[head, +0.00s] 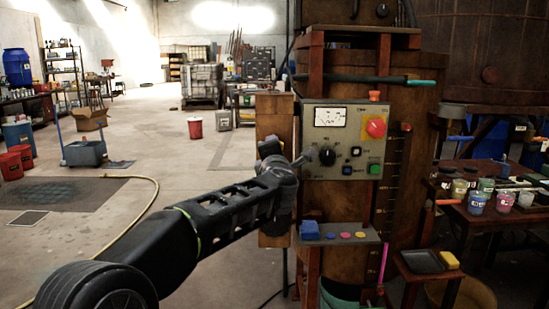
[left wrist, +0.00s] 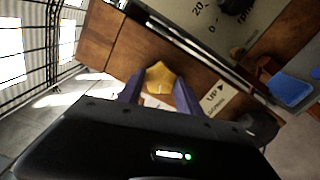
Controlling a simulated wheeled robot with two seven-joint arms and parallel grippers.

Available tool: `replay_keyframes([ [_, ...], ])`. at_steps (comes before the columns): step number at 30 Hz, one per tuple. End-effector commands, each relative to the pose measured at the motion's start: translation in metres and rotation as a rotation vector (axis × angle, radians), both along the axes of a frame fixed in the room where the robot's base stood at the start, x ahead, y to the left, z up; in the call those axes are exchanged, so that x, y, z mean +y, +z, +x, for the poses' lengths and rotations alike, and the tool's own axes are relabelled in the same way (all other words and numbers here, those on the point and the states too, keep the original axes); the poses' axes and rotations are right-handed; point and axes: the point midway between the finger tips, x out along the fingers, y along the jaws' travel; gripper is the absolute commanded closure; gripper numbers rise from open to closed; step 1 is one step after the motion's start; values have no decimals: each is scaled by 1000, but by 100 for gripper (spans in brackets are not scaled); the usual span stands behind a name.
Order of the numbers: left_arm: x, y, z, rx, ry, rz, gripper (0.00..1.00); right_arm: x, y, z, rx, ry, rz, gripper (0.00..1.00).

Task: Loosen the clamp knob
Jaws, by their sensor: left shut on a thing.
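The clamp knob (left wrist: 160,77) is a yellow, lobed knob on a brown wooden board (left wrist: 118,40), seen in the left wrist view. My left gripper (left wrist: 160,90) has one purple-grey finger on each side of it and is shut on the knob. The lower part of the knob is hidden behind my gripper body. In the head view my left gripper (head: 277,160) is at the board (head: 272,108) just left of the control panel, and its own wrist hides the knob. My right gripper is in neither view.
The grey control panel (head: 343,170) with a red button (head: 376,127) stands close to the right of my left gripper. A white printed label (left wrist: 214,100) sits beside the knob.

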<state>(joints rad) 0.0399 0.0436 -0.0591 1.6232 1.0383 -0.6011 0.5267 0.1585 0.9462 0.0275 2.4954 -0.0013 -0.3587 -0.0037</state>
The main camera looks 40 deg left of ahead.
Motion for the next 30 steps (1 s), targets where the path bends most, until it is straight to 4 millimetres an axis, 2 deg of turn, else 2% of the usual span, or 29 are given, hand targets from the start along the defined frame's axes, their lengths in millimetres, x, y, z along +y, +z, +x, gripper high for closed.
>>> replay_keyframes([
  [19, 0, -1, 0, -46, 1, -64, 99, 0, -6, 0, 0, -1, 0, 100],
  [20, 0, -1, 0, -46, 1, -64, 58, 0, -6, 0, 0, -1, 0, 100],
  [27, 0, -1, 0, -46, 1, -62, 38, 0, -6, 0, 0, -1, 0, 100],
  [30, 0, -1, 0, -46, 1, -62, 37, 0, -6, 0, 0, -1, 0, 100],
])
